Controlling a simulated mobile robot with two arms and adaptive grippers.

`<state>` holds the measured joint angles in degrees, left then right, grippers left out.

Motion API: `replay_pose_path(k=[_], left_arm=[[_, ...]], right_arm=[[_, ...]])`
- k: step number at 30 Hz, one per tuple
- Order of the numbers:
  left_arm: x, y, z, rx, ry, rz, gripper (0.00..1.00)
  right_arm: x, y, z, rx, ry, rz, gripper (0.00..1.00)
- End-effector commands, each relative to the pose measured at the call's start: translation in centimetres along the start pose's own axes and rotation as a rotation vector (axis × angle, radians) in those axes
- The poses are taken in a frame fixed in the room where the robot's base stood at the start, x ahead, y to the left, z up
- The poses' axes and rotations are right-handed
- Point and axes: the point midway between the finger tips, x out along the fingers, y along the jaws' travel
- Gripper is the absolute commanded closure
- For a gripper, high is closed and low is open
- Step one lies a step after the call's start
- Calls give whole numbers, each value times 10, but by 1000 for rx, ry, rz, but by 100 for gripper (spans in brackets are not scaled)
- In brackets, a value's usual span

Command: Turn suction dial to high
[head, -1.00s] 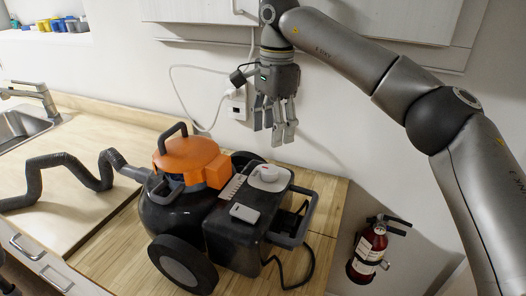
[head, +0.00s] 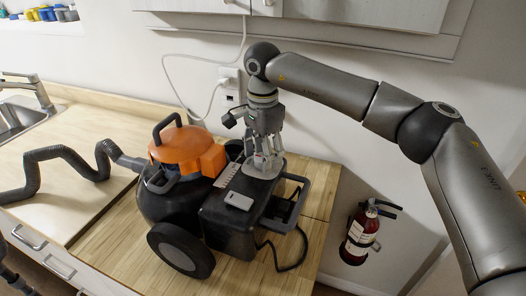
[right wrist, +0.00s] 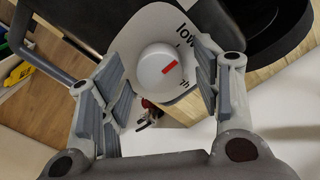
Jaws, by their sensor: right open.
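The vacuum (head: 175,195), black with an orange top, stands on the wooden counter. Its suction dial (right wrist: 157,70) is a round white knob with a red mark, on a pale plate (right wrist: 150,25). The mark points to the upper right in the right wrist view. The word "low" shows above it; another label is partly hidden by a finger. My right gripper (right wrist: 158,95) is open, with its fingers on both sides of the dial; contact cannot be told. In the head view the right gripper (head: 264,163) reaches down over the dial, which its fingers mostly hide. My left gripper is not clearly visible.
A grey corrugated hose (head: 75,160) runs left from the vacuum. A wall outlet (head: 229,88) with cords is behind; a red extinguisher (head: 359,238) hangs at right.

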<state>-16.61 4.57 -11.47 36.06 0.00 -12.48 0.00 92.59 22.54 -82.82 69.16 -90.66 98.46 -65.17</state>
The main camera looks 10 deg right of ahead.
Motion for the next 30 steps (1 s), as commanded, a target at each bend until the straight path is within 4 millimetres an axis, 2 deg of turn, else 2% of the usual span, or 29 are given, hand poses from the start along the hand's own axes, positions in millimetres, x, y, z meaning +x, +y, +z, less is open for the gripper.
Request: replay_pose_path(k=[5,16,23,30], left_arm=[[0,1,10,0,-16,2,60],[0,2,17,0,-27,3,60],[1,2,17,0,-26,2,60],[8,2,16,0,-23,2,60]], right_arm=[[0,0,0,0,0,0,42],[0,0,0,1,0,0,88],[0,0,0,23,1,0,88],[2,0,-1,133,1,0,88]])
